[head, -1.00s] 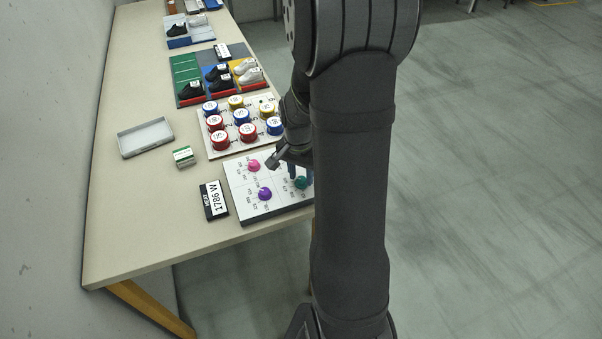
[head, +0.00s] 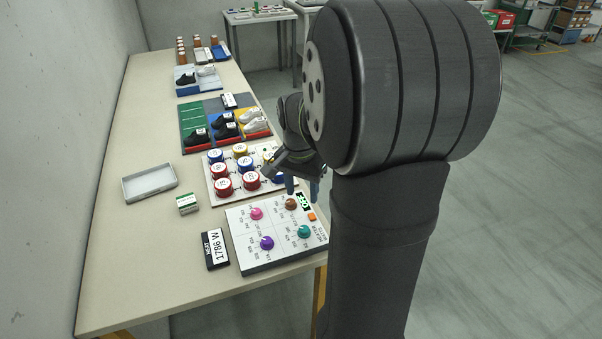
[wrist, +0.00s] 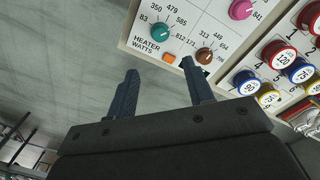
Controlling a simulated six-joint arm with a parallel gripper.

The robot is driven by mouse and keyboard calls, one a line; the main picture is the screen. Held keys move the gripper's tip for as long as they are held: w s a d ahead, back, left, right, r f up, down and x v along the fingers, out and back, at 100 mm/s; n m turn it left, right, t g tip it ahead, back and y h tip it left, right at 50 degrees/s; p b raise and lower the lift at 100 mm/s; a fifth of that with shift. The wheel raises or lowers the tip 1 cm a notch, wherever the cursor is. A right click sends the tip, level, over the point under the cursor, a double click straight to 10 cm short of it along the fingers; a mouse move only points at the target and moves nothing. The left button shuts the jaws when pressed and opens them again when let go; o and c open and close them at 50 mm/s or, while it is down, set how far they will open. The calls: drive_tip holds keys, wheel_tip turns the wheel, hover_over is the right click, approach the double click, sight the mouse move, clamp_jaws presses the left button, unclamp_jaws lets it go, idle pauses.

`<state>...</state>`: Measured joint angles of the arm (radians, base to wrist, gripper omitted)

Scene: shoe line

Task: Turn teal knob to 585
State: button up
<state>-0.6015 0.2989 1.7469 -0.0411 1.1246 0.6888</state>
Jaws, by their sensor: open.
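The teal knob (head: 304,232) is on the white heater panel (head: 285,256), at its near right. In the wrist view the teal knob (wrist: 160,34) has the labels 83, 350, 479, 585 and 812 around it. Its pointer is too small to read surely. My gripper (head: 302,184) is above the panel's far right edge, apart from the knob. In the wrist view my gripper (wrist: 159,70) is open and empty, its fingertips short of the knob.
The panel also bears pink (head: 257,213), purple (head: 267,243) and brown (head: 291,203) knobs and an orange button (head: 311,216). A board of numbered caps (head: 223,187) stands behind.

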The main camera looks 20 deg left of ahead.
wheel_tip(320, 180, up, 5)
hover_over(304, 228)
drive_tip(key=shift+a, duration=0.45)
drive_tip(key=f, duration=1.7)
drive_tip(key=shift+d+f, duration=0.25)
drive_tip(key=shift+d, duration=0.15)
